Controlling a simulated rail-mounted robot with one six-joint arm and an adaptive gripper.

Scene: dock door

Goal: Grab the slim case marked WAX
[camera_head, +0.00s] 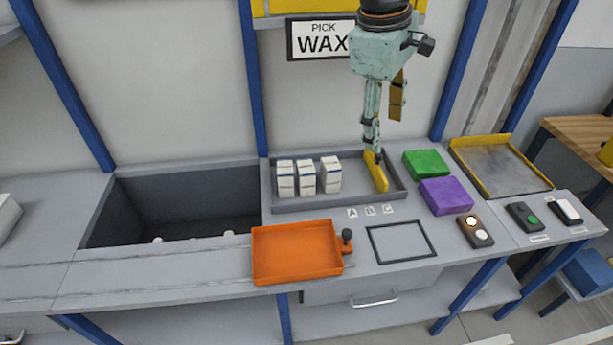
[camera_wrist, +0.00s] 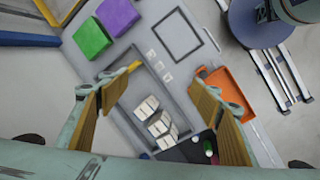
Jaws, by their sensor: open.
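White cases with dark markings stand in three groups, left (camera_head: 285,180), middle (camera_head: 306,178) and right (camera_head: 330,174), in a grey tray (camera_head: 330,204) on the bench. The lettering on them is too small to read, so I cannot tell which is marked WAX. The wrist view shows the cases (camera_wrist: 159,123) low in the middle. My gripper (camera_head: 385,135) is open and empty, pointing down near the tray's right end, right of the cases. Both its fingers show in the wrist view (camera_wrist: 166,74). A sign (camera_head: 322,40) reads PICK WAX.
Green (camera_head: 427,164) and purple (camera_head: 446,196) blocks stand right of the tray. An orange tray (camera_head: 297,253) and an outlined square (camera_head: 401,242) lie in front. A deep bin (camera_head: 190,187) opens at left.

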